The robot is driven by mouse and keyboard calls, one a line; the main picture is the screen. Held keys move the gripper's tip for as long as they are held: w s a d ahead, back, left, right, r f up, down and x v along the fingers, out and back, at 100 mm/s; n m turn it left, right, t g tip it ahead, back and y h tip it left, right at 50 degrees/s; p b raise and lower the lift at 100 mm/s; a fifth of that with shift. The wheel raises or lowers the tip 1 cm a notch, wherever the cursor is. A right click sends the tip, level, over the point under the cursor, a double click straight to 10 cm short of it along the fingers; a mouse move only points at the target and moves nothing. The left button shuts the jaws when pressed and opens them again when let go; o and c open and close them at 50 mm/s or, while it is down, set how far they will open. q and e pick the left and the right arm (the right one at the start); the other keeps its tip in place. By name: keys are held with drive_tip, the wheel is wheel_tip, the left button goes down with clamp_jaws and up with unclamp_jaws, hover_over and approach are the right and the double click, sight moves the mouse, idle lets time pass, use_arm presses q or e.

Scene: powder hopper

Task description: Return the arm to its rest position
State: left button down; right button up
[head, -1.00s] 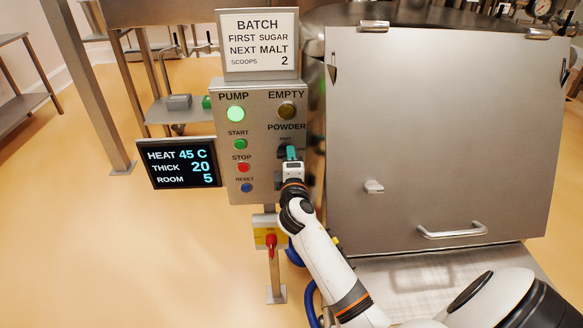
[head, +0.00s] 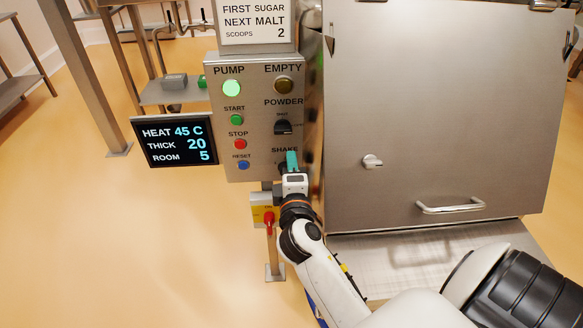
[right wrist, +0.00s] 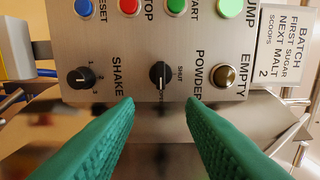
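My right gripper (head: 292,162) is in front of the lower right part of the control panel (head: 222,165), just below the SHAKE label. In the right wrist view its two green fingers (right wrist: 160,125) are spread wide with nothing between them, apart from the panel. The black POWDER knob (head: 283,127) stands clear above the gripper. It also shows in the right wrist view (right wrist: 159,75), its bar lying crosswise to the SHUT mark. The SHAKE knob (right wrist: 81,77) shows in the right wrist view; the gripper hides it in the head view. My left gripper is not in view.
A steel hopper door (head: 435,100) with a handle (head: 450,206) stands right of my arm. A red-handled switch on a yellow plate (head: 262,211) sits below the panel. A display (head: 175,141) hangs at left. The PUMP lamp (head: 231,88) glows green. Open floor lies at left.

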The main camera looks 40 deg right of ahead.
drive_tip(key=s+a+f+m+g+y+p, duration=0.1)
drive_tip(key=s+a+f+g+y, duration=0.15)
drive_tip(key=f, duration=0.85)
drive_tip(key=s+a+f+g+y, duration=0.1)
drive_tip(key=a+f+y, duration=0.15)
drive_tip(key=f, duration=0.85)
drive_tip(key=s+a+f+m+g+y+p, duration=0.1)
drive_tip(key=s+a+f+g+y, duration=0.15)
drive_tip(key=f, duration=0.85)
drive_tip(key=s+a+f+m+g+y, duration=0.1)
drive_tip(key=s+a+f+m+g, duration=0.15)
drive_tip(key=s+f, duration=1.05)
drive_tip(key=s+f+m+g+p, duration=0.1)
drive_tip(key=s+f, duration=0.3)
drive_tip(key=s, duration=0.7)
drive_tip(key=s+d+f+m+g+y, duration=0.1)
drive_tip(key=s+f+m+g, duration=0.2)
drive_tip(key=s, duration=0.8)
drive_tip(key=shift+s+f+m+g+p, duration=0.3)
drive_tip(key=shift+f+m+g+p, duration=0.05)
drive_tip(key=shift+f+g, duration=0.45)
